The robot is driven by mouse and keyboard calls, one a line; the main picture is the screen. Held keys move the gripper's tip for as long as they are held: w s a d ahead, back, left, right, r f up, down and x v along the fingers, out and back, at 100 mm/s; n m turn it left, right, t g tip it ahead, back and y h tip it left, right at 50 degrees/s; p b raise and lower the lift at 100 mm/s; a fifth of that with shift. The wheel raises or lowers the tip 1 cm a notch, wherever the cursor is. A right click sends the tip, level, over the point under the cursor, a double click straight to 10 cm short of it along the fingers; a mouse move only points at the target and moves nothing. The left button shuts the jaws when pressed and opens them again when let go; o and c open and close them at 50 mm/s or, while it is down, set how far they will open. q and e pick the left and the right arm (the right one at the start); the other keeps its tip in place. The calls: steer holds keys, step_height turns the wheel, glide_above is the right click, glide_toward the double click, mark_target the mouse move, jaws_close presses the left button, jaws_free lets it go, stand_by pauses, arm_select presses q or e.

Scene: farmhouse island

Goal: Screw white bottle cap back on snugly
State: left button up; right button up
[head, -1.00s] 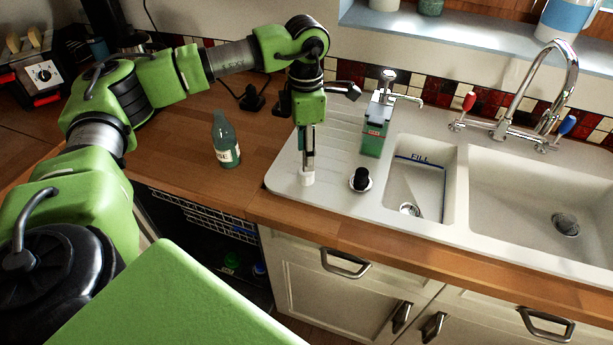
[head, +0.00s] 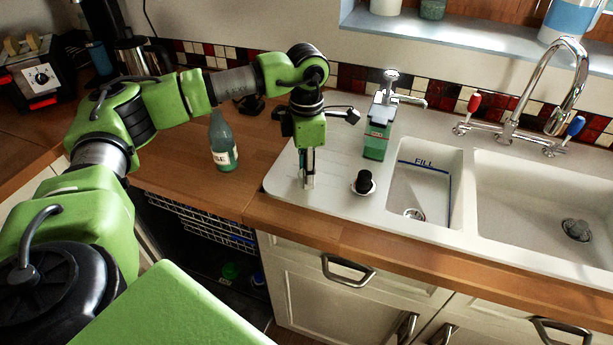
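A dark green glass bottle (head: 222,148) with a pale label stands upright on the wooden counter, left of the sink. Its top looks bare. My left gripper (head: 307,183) points straight down over the left end of the white drainer. Its fingertips are low at the drainer surface, with a small white piece, apparently the cap (head: 308,179), between them. The fingers mostly hide it, and I cannot tell whether they press on it. My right gripper is out of view.
A black-knobbed plug (head: 364,182) and a green box-like dispenser (head: 377,138) stand on the drainer, right of my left gripper. The sink (head: 530,190) and its tap (head: 540,90) are further right. Wood around the bottle is clear.

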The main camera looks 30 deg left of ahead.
arm_select(q)
jaws_close()
steer(key=shift+r+p, duration=2.2)
steer(key=shift+r, duration=1.3)
